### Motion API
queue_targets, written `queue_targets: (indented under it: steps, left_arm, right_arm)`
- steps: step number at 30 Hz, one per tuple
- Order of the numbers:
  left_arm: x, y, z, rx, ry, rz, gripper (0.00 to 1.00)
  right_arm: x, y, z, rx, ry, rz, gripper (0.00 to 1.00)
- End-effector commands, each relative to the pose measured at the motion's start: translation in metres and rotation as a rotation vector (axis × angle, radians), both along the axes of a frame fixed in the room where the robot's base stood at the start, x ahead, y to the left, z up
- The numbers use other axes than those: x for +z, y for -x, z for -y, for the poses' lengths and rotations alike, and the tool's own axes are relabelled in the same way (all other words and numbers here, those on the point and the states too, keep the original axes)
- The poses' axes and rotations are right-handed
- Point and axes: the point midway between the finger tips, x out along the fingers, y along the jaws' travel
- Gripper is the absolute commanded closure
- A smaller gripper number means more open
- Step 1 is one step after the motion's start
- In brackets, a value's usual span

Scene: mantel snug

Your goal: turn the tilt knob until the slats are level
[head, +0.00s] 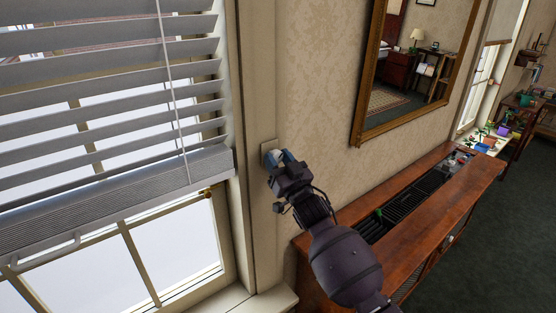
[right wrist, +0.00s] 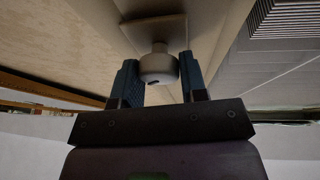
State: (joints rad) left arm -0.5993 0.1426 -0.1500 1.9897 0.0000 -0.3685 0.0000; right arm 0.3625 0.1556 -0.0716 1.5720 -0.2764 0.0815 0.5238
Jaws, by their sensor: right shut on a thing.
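The tilt knob (right wrist: 157,68) is a pale round knob on a short stem, set on a plate (head: 268,147) on the window's right-hand trim. My right gripper (head: 277,157) is shut on it, with blue-grey fingers on both sides in the right wrist view (right wrist: 160,80). In the head view the fingers hide most of the knob. The blind's grey slats (head: 110,70) hang at the left, and bright window shows through the gaps between them. They look tilted rather than edge-on. My left gripper is out of view.
The bottom rail (head: 110,205) hangs partway down the window, with a cord (head: 172,90) in front of the slats. A framed mirror (head: 410,75) hangs on the wall to the right. A wooden cabinet (head: 430,220) stands below it, close to my right arm.

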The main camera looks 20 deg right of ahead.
Motion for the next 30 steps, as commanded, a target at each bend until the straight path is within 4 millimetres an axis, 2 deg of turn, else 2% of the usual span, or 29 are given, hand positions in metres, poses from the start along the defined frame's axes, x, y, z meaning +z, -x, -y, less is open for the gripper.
queue_targets:
  steps: [30]
  left_arm:
    - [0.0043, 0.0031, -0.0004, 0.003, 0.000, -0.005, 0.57]
  right_arm:
    - [0.0013, -0.0012, 0.0031, -0.002, 0.683, 0.248, 0.84]
